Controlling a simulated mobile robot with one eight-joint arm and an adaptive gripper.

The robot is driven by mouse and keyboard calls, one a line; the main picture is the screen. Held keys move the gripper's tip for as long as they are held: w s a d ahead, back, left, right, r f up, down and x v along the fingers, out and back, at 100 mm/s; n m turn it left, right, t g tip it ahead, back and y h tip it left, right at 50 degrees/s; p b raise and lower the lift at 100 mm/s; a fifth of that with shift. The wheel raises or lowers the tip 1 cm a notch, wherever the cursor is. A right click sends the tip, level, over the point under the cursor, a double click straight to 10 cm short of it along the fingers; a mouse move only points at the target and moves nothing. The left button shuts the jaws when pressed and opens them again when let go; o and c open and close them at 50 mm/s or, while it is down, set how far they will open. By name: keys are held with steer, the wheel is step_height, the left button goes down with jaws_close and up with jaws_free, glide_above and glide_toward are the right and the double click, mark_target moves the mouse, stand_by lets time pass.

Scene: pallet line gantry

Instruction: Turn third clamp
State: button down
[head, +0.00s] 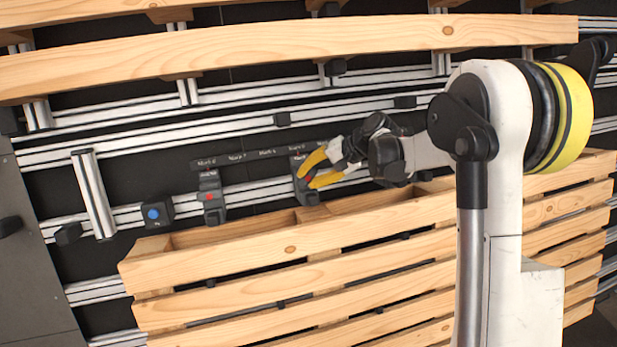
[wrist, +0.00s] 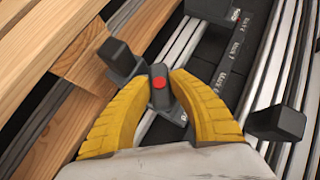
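A dark clamp (head: 306,197) with a red dot on its handle sits on the silver rail near the middle of the head view. In the wrist view its upright grey handle (wrist: 159,98) stands between my yellow fingertips. My gripper (head: 306,180) reaches in from the right, and its two fingers close in on both sides of the handle; in the wrist view the gripper (wrist: 160,80) appears to pinch it. A similar clamp (head: 211,200) with a red dot sits further left on the rail. The base of the held clamp is partly hidden by the fingers.
A dark box with a blue button (head: 157,212) is at the left on the rail. A dark label strip (head: 255,155) runs above the clamps. A wooden slatted pallet (head: 300,285) lies close below the gripper; another wooden beam (head: 290,50) crosses above.

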stand_by(0.4)
steer(key=n+h, duration=0.3)
steer(key=shift+a+g+h, duration=0.1)
steer(key=shift+g+h, duration=0.2)
steer(key=shift+g, duration=0.1)
steer(key=n+h+b, duration=0.1)
steer(key=n+h, duration=0.2)
steer(key=h, duration=0.1)
steer(key=shift+b, duration=0.3)
stand_by(0.4)
steer(key=c, duration=1.5)
jaws_free()
steer(key=shift+o, duration=0.2)
steer(key=shift+r, duration=0.1)
step_height(320, 180, up, 12)
steer(key=s, duration=0.2)
steer(key=shift+s+d+f, duration=0.2)
steer(key=shift+s, duration=0.15)
